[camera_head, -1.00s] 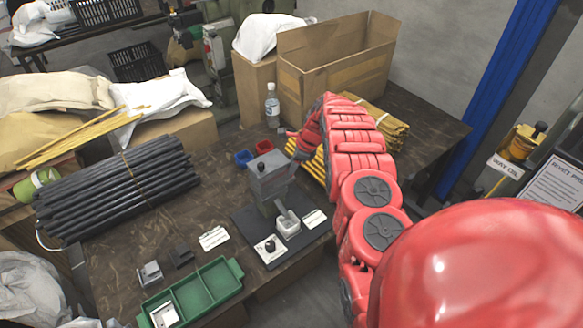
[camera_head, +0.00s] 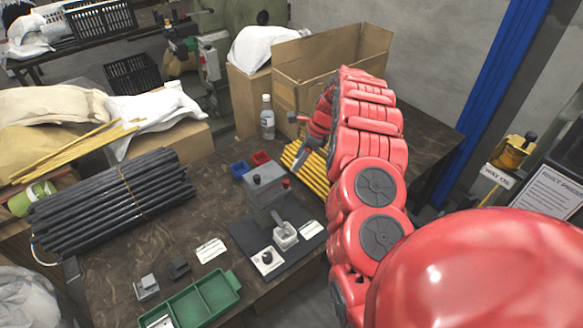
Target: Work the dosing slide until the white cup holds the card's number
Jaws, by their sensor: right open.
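The dosing device is a grey box-shaped hopper (camera_head: 265,186) with a dark knob on top, standing on a dark base plate (camera_head: 248,238). A small red knob (camera_head: 286,183) shows at its right side; I cannot tell whether it belongs to the slide. A small white cup (camera_head: 285,238) sits on the plate below the hopper; its contents are too small to tell. A white card (camera_head: 312,229) lies at the plate's right, its print unreadable. My right gripper (camera_head: 294,133) is open and empty, above and behind the hopper, apart from it. My left gripper is out of view.
A black knob on a white square (camera_head: 267,260) is at the plate's front. Another white card (camera_head: 210,250), a green tray (camera_head: 232,283), and blue (camera_head: 240,169) and red (camera_head: 261,158) bins are nearby. Black rods (camera_head: 110,200) lie left; yellow rods (camera_head: 308,170) lie behind right.

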